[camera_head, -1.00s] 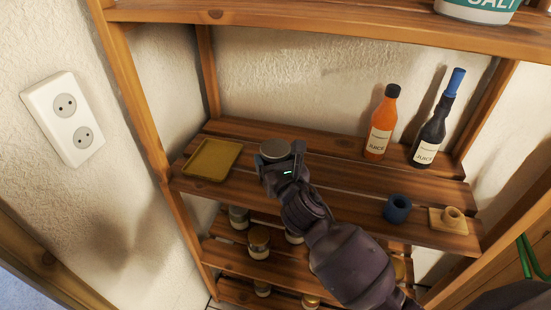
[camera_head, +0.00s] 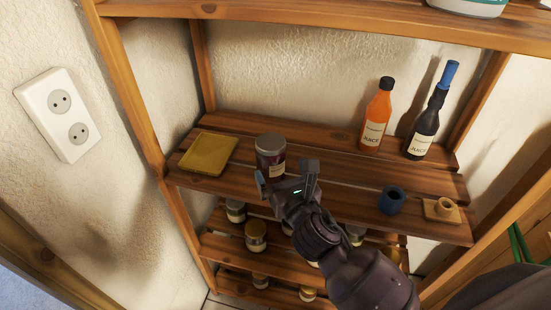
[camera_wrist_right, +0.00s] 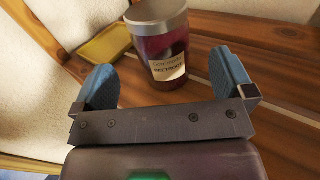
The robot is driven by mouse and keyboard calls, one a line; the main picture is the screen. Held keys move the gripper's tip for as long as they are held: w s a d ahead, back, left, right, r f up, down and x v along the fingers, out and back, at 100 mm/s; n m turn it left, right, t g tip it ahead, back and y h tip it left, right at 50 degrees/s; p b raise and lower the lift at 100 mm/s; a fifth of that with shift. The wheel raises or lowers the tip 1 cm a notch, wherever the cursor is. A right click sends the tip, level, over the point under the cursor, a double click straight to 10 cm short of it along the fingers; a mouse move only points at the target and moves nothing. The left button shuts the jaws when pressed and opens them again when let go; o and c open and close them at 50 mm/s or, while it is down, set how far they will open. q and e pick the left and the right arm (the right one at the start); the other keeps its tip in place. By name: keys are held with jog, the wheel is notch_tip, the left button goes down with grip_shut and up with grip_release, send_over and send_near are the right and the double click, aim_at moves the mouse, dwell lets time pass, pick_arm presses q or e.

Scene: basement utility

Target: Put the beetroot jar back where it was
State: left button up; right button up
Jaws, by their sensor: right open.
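The beetroot jar (camera_head: 270,157) stands upright on the middle shelf (camera_head: 330,172), to the right of the yellow tray. It has dark red contents, a grey lid and a pale label, and it shows close up in the right wrist view (camera_wrist_right: 162,48). My right gripper (camera_head: 286,178) is open just in front of the jar. In the right wrist view its two blue finger pads (camera_wrist_right: 170,82) are spread wide, with the jar beyond them and clear of both. My left gripper is not in view.
A yellow tray (camera_head: 208,153) lies left of the jar. An orange juice bottle (camera_head: 376,118) and a dark bottle (camera_head: 426,130) stand at the back right. A blue ring (camera_head: 391,200) and a wooden holder (camera_head: 441,209) sit at the front right. Several jars (camera_head: 256,236) stand on lower shelves.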

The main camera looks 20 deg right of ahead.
jog(key=s, duration=0.4)
jog(key=shift+s, duration=0.15)
dwell(0.4)
